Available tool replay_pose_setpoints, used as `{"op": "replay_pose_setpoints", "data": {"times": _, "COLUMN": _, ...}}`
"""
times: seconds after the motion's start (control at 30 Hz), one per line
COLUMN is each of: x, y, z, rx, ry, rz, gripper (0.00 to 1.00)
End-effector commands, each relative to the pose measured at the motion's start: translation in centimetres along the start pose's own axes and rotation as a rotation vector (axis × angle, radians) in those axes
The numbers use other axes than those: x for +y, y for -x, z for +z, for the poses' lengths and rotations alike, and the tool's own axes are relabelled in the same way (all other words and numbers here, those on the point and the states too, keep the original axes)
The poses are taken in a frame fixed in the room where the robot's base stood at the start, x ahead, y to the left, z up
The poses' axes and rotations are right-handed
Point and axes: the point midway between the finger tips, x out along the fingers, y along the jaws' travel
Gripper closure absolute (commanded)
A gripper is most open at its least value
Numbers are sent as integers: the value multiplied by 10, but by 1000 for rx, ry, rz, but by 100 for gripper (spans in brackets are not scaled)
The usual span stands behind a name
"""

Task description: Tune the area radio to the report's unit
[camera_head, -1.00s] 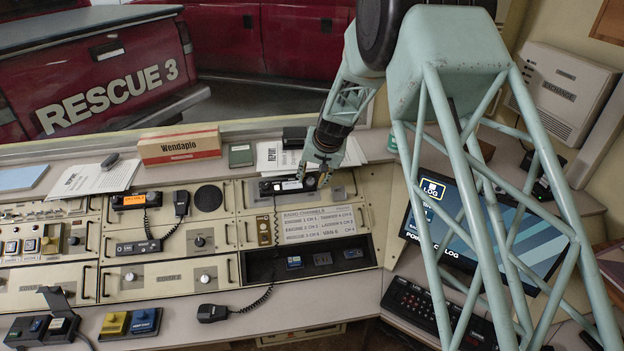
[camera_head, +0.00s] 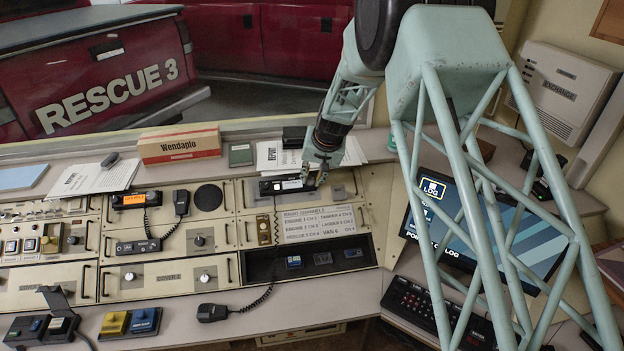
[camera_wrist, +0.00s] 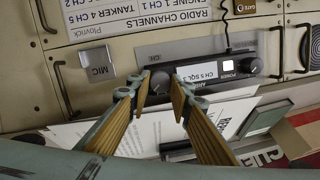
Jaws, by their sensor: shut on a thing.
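The area radio (camera_head: 284,186) is a dark, slim unit on the console's upper panel. In the wrist view the radio (camera_wrist: 205,76), upside down, has a white display reading "CH 5 SQL 3". Its dark round knob (camera_wrist: 160,82), beside the "CH" mark, sits between my fingertips. My gripper (camera_head: 313,182) reaches down at the radio's right end in the head view; in the wrist view my gripper (camera_wrist: 161,88) is shut on that knob. A channel card (camera_head: 320,224), headed "Radio channels", hangs below the radio. Report papers (camera_head: 268,155) lie behind it; their unit is unreadable.
A second radio with an orange display (camera_head: 135,200) is to the left. A Wendaplo box (camera_head: 180,145) stands on the back ledge. A MIC plate (camera_wrist: 97,62) and panel handles are near the radio. A monitor (camera_head: 450,225) reading "LOG" stands to the right.

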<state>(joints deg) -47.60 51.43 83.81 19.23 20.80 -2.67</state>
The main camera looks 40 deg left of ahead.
Motion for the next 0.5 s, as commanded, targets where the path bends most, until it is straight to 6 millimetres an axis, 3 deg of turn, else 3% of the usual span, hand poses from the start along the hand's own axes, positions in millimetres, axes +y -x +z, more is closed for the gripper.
{"op": "replay_pose_setpoints", "data": {"times": 0.5, "x": -2, "y": -2, "z": 0, "rx": -20, "ry": 331, "rz": 54, "gripper": 91}}
